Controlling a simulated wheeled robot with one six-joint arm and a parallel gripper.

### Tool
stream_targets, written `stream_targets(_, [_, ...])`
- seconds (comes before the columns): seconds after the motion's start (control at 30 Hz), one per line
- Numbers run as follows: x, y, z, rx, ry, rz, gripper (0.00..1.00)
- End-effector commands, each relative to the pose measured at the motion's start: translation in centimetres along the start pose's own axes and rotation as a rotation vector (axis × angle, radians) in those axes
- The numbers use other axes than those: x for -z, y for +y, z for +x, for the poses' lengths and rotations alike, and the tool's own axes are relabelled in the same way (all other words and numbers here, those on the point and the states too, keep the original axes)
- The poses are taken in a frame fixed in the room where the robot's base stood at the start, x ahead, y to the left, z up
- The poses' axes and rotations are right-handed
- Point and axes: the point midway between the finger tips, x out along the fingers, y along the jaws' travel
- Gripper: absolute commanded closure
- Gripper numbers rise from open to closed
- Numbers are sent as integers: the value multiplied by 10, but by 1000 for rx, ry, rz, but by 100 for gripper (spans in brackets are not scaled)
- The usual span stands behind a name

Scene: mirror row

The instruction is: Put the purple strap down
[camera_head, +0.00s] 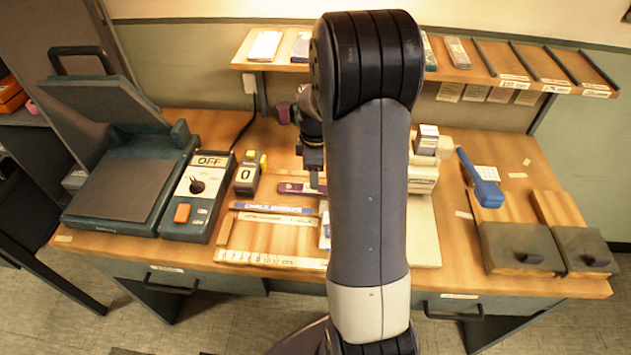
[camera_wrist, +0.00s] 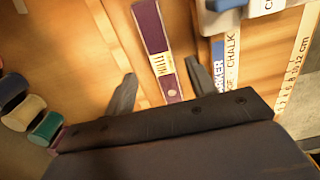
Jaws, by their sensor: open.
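The purple strap (camera_wrist: 150,28) has a white label with dark print and a small pale dot near its end. It lies on the wooden desk top; in the head view the purple strap (camera_head: 293,187) lies flat behind the blue strip. My gripper (camera_wrist: 160,70) is open, with one finger on each side of the strap's near end, apart from it in the picture. I cannot tell how high the fingers are above it. In the head view my gripper (camera_head: 314,182) is partly hidden by my arm, at the strap's right end.
A blue lettered strip (camera_head: 270,207) and a ruler (camera_head: 270,259) lie in front of the strap. A small counter device (camera_head: 247,178) and a press (camera_head: 130,180) stand left. A blue-handled tool (camera_head: 482,180) lies right. Colored spools (camera_wrist: 28,112) show at left. A shelf (camera_head: 455,70) runs above.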

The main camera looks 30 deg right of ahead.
Motion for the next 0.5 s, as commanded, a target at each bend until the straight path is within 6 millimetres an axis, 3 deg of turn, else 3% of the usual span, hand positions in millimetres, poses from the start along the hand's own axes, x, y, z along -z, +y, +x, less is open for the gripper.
stream_targets(0.2, [0,0,-45,-3,1,0,46])
stream_targets(0.5, [0,0,-68,1,0,0,46])
